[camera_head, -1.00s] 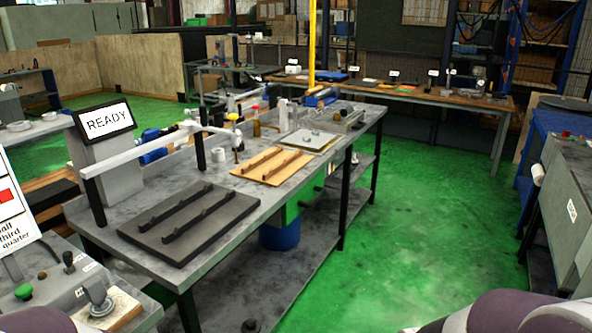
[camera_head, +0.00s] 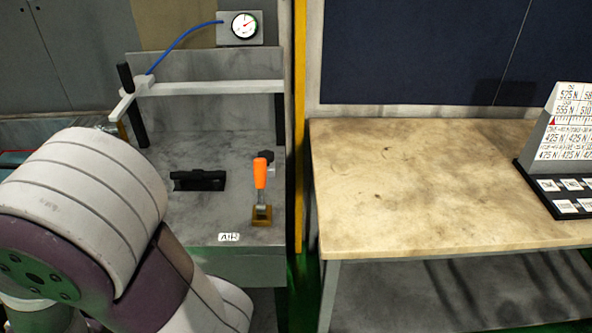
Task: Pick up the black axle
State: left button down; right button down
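I cannot make out a black axle for certain. A short, dark, roughly horizontal piece (camera_head: 198,181) lies on the grey bench (camera_head: 205,215), beneath a white beam. I cannot tell whether it is the axle or a holder. The links of my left arm fill the lower left and cover part of the bench. Neither of my grippers shows.
An orange-handled lever (camera_head: 260,175) stands near the bench's front. The white beam (camera_head: 210,88) on black posts spans its back, with a dial gauge (camera_head: 244,25) above. A yellow post (camera_head: 299,120) separates it from a mostly clear wooden table (camera_head: 420,190) holding a sign (camera_head: 565,125).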

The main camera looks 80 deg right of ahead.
aim_at(199, 175)
jog(key=z, duration=2.2)
